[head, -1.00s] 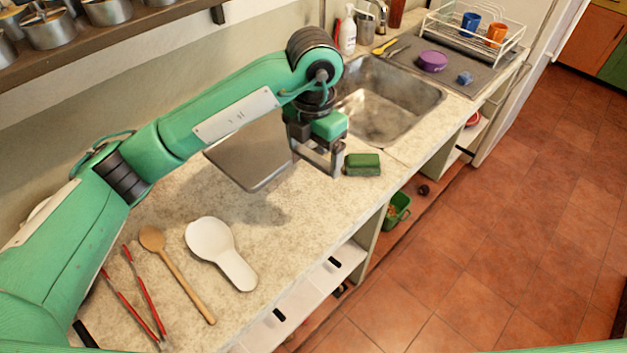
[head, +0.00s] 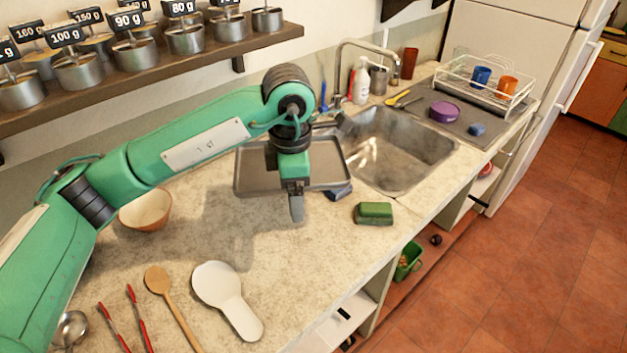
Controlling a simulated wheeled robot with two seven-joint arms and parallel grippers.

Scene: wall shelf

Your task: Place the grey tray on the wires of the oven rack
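The grey tray (head: 258,181) is a shallow rectangle with a raised rim, above the counter left of the sink. Its long near edge runs roughly across the picture. My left gripper (head: 297,207) is at the middle of that near edge and appears shut on it. Its fingers are seen almost edge-on and reach below the rim, so the contact itself is hidden. My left wrist covers part of the tray. A dark shadow lies on the counter below. The oven rack is not in view. My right gripper is not in view.
A green sponge (head: 374,213) lies right of the gripper, before the sink (head: 400,150). A bowl (head: 146,209), wooden spoon (head: 172,305), white spoon rest (head: 226,298) and red-handled tongs (head: 138,318) lie on the left. A shelf with weights (head: 150,73) hangs above. The floor at right is clear.

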